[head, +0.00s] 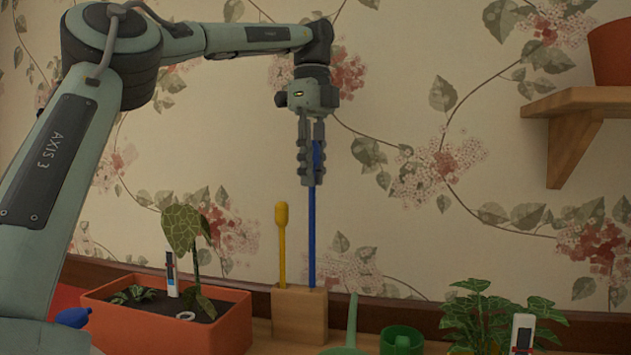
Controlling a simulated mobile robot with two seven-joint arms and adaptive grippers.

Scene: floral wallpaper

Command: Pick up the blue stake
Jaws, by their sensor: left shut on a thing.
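The blue stake (312,235) stands upright at the wooden block (299,316). Its lower end meets the top of the block; I cannot tell how deep it sits. My left gripper (311,178) points down from above and is shut on the upper part of the blue stake. The stake's top shows partly between the fingers. A yellow stake (282,248) with a thicker top stands in the same block, just left of the blue one. My right gripper is not in view.
An orange planter (222,323) with a leafy plant and a white tag stands left of the block. A green cup (402,340) and a green handle (352,320) are to its right. Another plant (485,315) is farther right. A wooden shelf (577,103) with a pot is upper right.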

